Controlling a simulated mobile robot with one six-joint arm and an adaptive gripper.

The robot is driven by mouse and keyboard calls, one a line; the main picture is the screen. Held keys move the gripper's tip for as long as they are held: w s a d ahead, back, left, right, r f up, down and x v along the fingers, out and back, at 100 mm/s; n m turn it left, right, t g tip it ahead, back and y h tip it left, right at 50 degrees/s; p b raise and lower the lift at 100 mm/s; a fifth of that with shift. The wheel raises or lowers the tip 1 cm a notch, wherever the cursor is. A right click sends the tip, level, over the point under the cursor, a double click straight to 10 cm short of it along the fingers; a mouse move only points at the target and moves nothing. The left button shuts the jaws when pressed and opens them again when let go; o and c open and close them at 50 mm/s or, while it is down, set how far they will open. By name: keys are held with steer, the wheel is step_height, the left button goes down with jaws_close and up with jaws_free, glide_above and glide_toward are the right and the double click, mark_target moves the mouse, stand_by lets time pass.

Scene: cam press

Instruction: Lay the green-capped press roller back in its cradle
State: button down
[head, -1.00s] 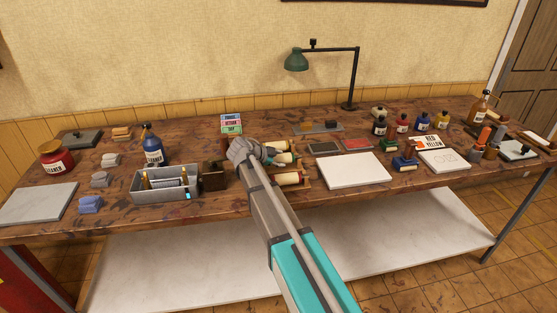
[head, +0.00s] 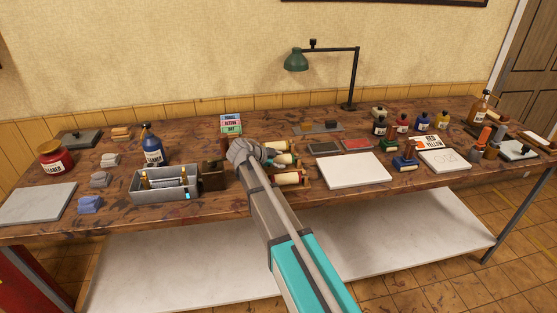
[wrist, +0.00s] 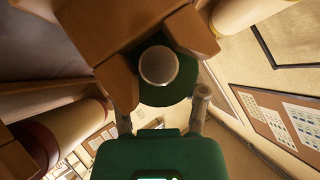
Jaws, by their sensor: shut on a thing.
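My gripper (head: 264,153) reaches in over the bench from the front, at the left side of the wooden roller cradle (head: 306,166). In the wrist view my gripper's grey fingers (wrist: 163,110) are shut on the green-capped roller, whose green cap (wrist: 165,97) has a round pale end. Brown wooden cradle pieces (wrist: 115,28) lie close around the cap. In the head view my gripper and wrist hide most of the held roller. I cannot tell whether it rests fully in the cradle.
A cream roller (head: 288,179) lies at the cradle's front. A grey caddy (head: 165,185) and a dark brown block (head: 213,174) stand to the left. A white slab (head: 353,170) lies to the right. The coloured label stand (head: 231,123) is behind my gripper.

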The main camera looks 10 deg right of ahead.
steer(key=shift+f, duration=0.2)
stand_by(0.6)
steer(key=shift+c, duration=0.3)
jaws_free()
